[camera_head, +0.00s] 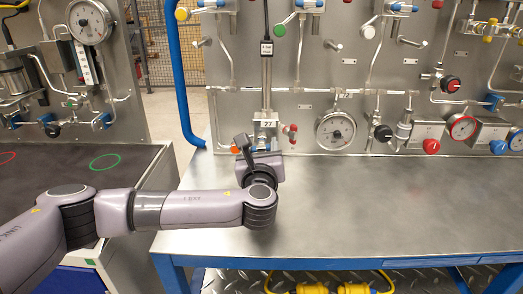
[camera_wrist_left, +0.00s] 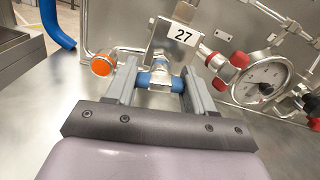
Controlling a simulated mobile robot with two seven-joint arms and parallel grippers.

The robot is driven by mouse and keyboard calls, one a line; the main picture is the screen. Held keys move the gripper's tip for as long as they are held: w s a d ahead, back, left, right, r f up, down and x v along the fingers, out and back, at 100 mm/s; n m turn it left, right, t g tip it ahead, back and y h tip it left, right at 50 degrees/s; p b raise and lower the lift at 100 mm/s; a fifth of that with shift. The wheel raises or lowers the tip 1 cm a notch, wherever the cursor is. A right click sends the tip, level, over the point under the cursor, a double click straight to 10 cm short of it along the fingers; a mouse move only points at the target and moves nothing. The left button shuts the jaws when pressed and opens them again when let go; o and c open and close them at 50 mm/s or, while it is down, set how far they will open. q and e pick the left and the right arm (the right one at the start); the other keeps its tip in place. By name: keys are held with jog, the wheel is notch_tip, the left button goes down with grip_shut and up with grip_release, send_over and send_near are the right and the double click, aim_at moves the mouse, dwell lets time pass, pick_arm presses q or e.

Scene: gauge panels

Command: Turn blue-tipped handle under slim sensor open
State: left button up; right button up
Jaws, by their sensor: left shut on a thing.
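The slim sensor (camera_head: 266,65) is a thin upright metal cylinder with a small label, above a metal block marked 27 (camera_head: 267,124). In the left wrist view the block (camera_wrist_left: 184,34) stands just beyond my fingers. Below it is the handle (camera_wrist_left: 154,81), a metal piece with blue ends. My left gripper (camera_wrist_left: 158,74) is shut on this handle, with one finger at each side. In the head view my left gripper (camera_head: 258,147) is at the panel under the sensor, and it mostly hides the handle. My right gripper is not in view.
An orange cap (camera_wrist_left: 104,63) sits close left of my fingers. A red-ended fitting (camera_wrist_left: 238,60) and a round gauge (camera_wrist_left: 262,80) are to the right. The steel bench (camera_head: 400,205) is clear. A blue post (camera_head: 181,80) stands left of the panel.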

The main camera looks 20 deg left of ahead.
pick_arm(q)
jog(key=n, duration=0.1)
jog(key=n+b, duration=0.1)
jog(key=n, duration=0.2)
jog(key=shift+f+n+b, duration=0.25)
jog(key=shift+n+b, duration=0.05)
jog(key=n+b, duration=0.1)
jog(key=n, duration=0.2)
jog(key=shift+n, duration=0.4)
jog(key=n+b, duration=0.1)
jog(key=n, duration=0.2)
jog(key=shift+b, duration=0.3)
jog(key=n+b, duration=0.1)
jog(key=n, duration=0.3)
jog(key=shift+r+n, duration=0.1)
jog(key=shift+n, duration=0.2)
jog(key=o, duration=1)
jog(key=shift+r, duration=0.1)
jog(key=shift+o, duration=0.2)
jog(key=v, duration=0.7)
jog(key=shift+b, duration=0.45)
